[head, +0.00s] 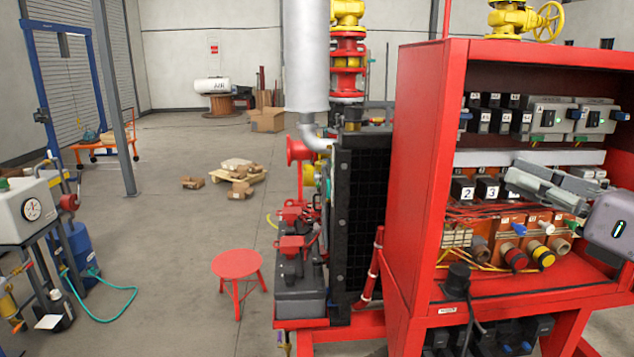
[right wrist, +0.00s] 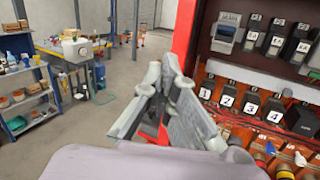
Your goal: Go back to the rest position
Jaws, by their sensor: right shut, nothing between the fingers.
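My right gripper (head: 520,178) is at the right of the head view, in front of the open red cabinet (head: 416,150). Its grey fingers point left and are shut with nothing between them. In the right wrist view the closed fingers (right wrist: 172,85) reach up the middle, beside the cabinet's red edge. Numbered black modules (head: 487,188) sit in the cabinet behind the gripper, and they also show in the right wrist view (right wrist: 250,103). The fingers hide part of the cabinet's inside. My left gripper is not seen in either view.
A red stool (head: 237,266) stands on the floor left of the skid. Black batteries with red terminals (head: 298,270) sit on the skid's frame. A green hose (head: 115,300) lies at the left. Boxes on a pallet (head: 240,172) stand farther back.

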